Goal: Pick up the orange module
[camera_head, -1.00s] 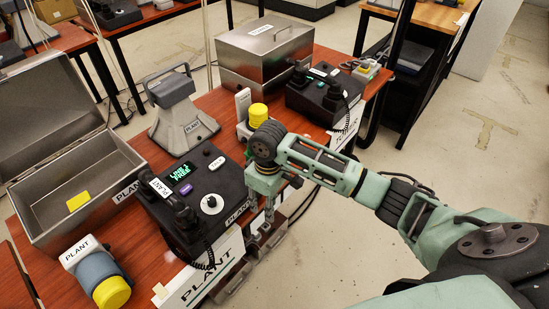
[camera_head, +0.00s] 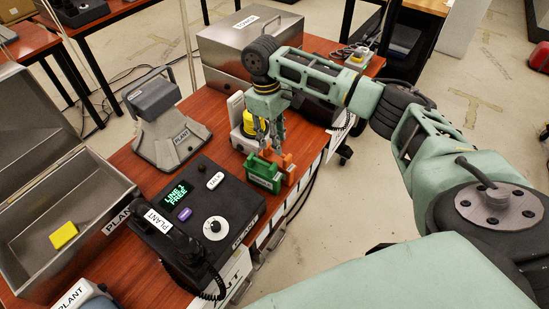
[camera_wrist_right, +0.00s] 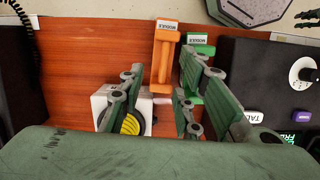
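The orange module (camera_wrist_right: 165,60) is a blocky piece with a white label. It lies on the red-brown table, pointing away beyond my fingers in the wrist view. In the head view it shows partly (camera_head: 289,166), behind the green module (camera_head: 263,176). The green module also shows in the wrist view (camera_wrist_right: 200,48), right of the orange one and partly covered by a finger. My right gripper (camera_head: 270,140) points down above the modules, fingers apart and empty; it also shows in the wrist view (camera_wrist_right: 160,78). Contact with either module cannot be told. My left gripper is out of view.
A white unit with a yellow dome (camera_head: 247,122) stands close behind my right gripper. A black desk phone (camera_head: 225,195) is at the front left, a grey horn-like unit (camera_head: 170,130) behind it. A steel box (camera_head: 228,62) is at the back; an open metal case (camera_head: 35,232) is left.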

